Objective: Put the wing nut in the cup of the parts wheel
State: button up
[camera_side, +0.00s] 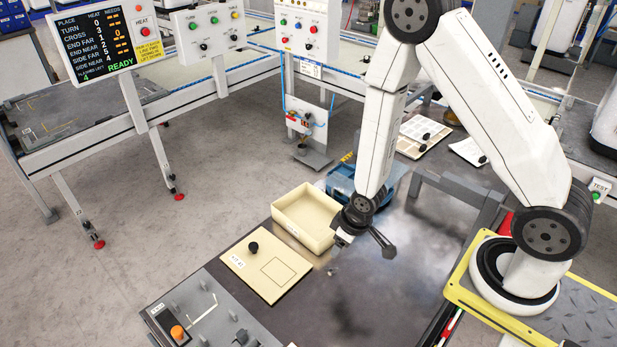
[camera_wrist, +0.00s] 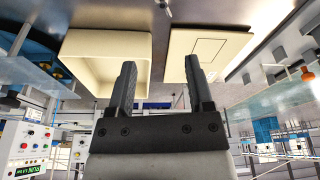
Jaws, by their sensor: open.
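My gripper (camera_side: 362,241) hangs above the dark table, just right of the cream bin. In the wrist view my gripper (camera_wrist: 160,66) is open, with nothing between its two dark fingers. A small metallic piece (camera_side: 332,269) lies on the table below my gripper, near the board's right corner. It may be the wing nut, but it is too small to be sure. A small piece also shows at the top edge of the wrist view (camera_wrist: 164,8). I cannot make out a parts wheel or its cup in either view.
An empty cream bin (camera_side: 279,211) stands left of my gripper. A cream board (camera_side: 237,262) with a black knob lies in front of it. A blue tray (camera_side: 340,185) is behind. A grey control box (camera_side: 166,312) sits at the front left. The table right of my gripper is clear.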

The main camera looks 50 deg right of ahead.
aim_at(332, 268)
jog(key=f, duration=0.3)
jog(key=shift+s+a+f, duration=0.15)
jog(key=shift+s, duration=0.15)
jog(key=shift+f, duration=0.1)
jog(key=shift+x, duration=1.2)
jog(key=shift+f, duration=0.1)
jog(key=shift+x, duration=2.5)
grip_shut()
